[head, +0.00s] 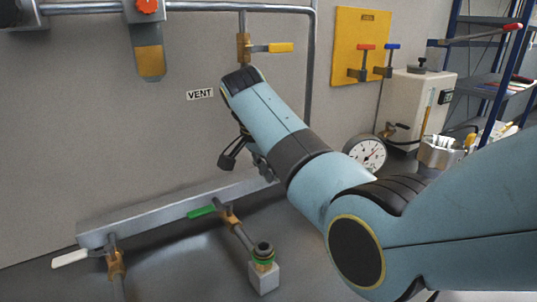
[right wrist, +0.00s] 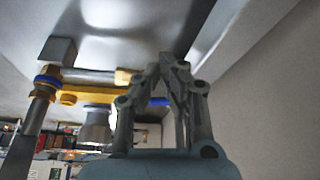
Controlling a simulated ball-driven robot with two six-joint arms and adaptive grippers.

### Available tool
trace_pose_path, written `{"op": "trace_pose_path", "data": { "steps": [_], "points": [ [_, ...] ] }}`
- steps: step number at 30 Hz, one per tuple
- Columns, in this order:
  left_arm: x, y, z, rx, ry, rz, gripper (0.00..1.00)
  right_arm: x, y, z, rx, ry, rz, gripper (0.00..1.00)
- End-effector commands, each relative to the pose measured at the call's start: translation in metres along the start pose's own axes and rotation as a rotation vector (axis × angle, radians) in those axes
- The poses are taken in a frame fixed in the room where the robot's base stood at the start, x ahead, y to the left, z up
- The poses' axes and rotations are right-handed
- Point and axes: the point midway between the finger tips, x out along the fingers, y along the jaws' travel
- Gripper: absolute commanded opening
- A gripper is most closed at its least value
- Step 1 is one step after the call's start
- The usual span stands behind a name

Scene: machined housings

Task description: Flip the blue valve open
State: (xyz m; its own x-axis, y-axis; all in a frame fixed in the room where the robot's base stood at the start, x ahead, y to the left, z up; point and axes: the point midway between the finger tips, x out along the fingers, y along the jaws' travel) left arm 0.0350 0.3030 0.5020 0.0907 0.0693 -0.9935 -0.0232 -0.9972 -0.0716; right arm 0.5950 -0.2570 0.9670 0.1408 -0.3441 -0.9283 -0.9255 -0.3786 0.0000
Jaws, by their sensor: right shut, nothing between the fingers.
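In the right wrist view a blue handle (right wrist: 159,101) shows in part behind my right gripper (right wrist: 163,66). The nearer fingers hide much of it, and its full angle cannot be told. A brass-coloured valve body (right wrist: 128,76) and grey pipe lie beside it. The fingers are shut and empty, with their tips near a pale grey metal surface. I cannot tell whether they touch the handle. In the head view the right gripper (head: 232,155) is partly hidden by its own arm, in front of the wall. A blue handle (head: 392,46) also shows on a yellow board (head: 361,18).
A grey rail (head: 160,215) carries a green-lever valve (head: 201,211) and a white-lever valve (head: 70,258). A yellow-lever valve (head: 281,47) is on the wall pipe. A round gauge (head: 366,153) and a white box (head: 415,100) stand behind my right arm.

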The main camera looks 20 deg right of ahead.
Motion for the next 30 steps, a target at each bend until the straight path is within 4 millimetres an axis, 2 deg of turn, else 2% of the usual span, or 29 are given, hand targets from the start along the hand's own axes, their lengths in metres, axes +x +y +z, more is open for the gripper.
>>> {"op": "trace_pose_path", "data": {
  "steps": [3, 9, 21, 30],
  "points": [
    [-0.003, 0.004, 0.0, -0.002, -0.001, 0.004, 0.4, 0.007, 0.001, -0.019, 0.002, 0.002, 0.001, 0.0],
    [-0.004, 0.002, 0.0, -0.001, -0.001, 0.003, 0.4, 0.014, 0.0, -0.035, 0.001, 0.0, 0.0, 0.0],
    [-0.005, -0.004, 0.0, 0.002, 0.0, -0.004, 0.4, 0.016, 0.0, -0.037, 0.0, 0.0, 0.001, 0.0],
    [-0.016, -0.005, -0.002, 0.002, 0.001, -0.004, 0.4, 0.02, -0.01, -0.052, 0.001, 0.0, 0.0, 0.0]
  ]
}}
